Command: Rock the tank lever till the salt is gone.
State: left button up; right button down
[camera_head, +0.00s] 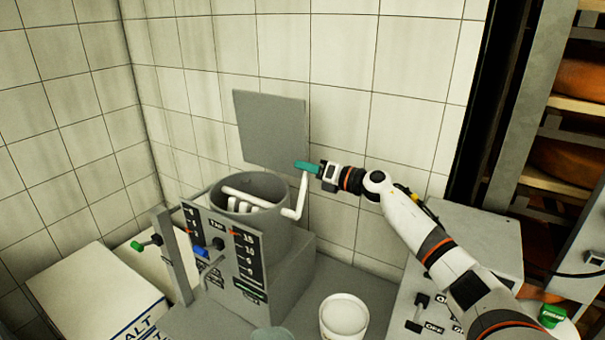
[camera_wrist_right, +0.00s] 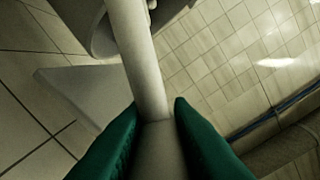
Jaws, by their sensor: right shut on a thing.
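The grey round tank (camera_head: 282,245) stands on a grey block, with a white stirrer (camera_head: 258,203) inside. A white cranked lever (camera_head: 301,197) comes out of its right side and rises to my right gripper (camera_head: 307,167). The green fingers of my right gripper are shut on the lever's upper end. In the right wrist view, the lever (camera_wrist_right: 146,65) runs up from between the fingers of the gripper (camera_wrist_right: 157,112) toward the tank. I cannot make out any salt inside the tank. My left gripper is not in view.
A dial panel (camera_head: 222,243) fronts the tank. A white bucket (camera_head: 327,328) stands at the front centre. A salt box (camera_head: 85,287) is at lower left, near a green-knobbed handle (camera_head: 138,246). A switch box (camera_head: 470,240) and cheese shelves (camera_head: 512,130) stand at right.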

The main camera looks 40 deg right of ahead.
jog(key=shift+w+d+f+m, duration=0.15)
jog(key=shift+d+f+m, duration=0.05)
jog(key=shift+d+m, duration=0.2)
jog(key=c, duration=1.3)
grip_release()
jog(key=shift+s+d+f+b, duration=0.2)
jog(key=shift+s+b, duration=0.25)
jog(key=b+v, duration=0.4)
jog(key=v, duration=0.7)
jog(key=shift+b, duration=0.35)
jog(key=shift+r, duration=0.1)
